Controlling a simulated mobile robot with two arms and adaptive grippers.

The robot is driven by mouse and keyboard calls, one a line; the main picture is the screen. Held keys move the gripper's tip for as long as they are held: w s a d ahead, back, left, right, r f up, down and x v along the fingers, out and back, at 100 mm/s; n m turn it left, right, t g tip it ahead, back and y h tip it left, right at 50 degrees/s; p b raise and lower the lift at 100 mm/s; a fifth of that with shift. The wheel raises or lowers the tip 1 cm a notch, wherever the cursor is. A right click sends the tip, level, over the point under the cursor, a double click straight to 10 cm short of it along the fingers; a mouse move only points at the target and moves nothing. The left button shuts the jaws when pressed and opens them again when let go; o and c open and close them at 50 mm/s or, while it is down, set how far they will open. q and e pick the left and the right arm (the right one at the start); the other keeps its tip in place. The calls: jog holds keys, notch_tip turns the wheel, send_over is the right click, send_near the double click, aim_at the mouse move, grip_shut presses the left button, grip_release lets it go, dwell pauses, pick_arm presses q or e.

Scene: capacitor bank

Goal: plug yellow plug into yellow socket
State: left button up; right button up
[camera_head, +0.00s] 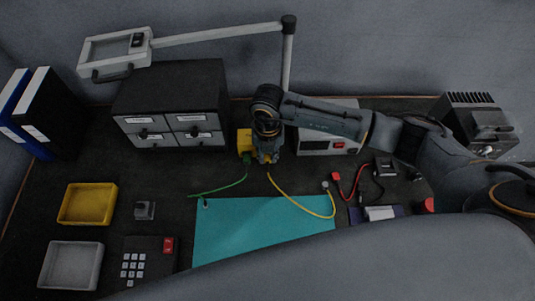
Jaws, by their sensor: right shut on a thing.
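My right gripper (266,157) reaches in from the right and points down at the back middle of the bench. It is shut on the yellow plug, which is mostly hidden by the fingers. The yellow cable (301,208) runs from below the fingers across the teal mat. A yellow block (243,141) stands directly left of the gripper, partly covered by it. The yellow socket opening cannot be made out, and I cannot tell whether the plug touches it. A green cable (224,188) leads up to the block's lower side. My left gripper is not in view.
A dark drawer cabinet (172,105) stands left of the gripper, a grey instrument box (335,143) right of it. The teal mat (240,231) lies in front. A yellow tray (88,204), a white tray (71,266) and a keypad (146,265) are at left. Red and black leads (352,192) lie at right.

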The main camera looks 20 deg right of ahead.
jog(key=shift+w+d, duration=0.15)
jog(key=shift+w, duration=0.4)
jog(key=o, duration=0.9)
jog(key=shift+c, duration=0.2)
notch_tip(320, 180, up, 12)
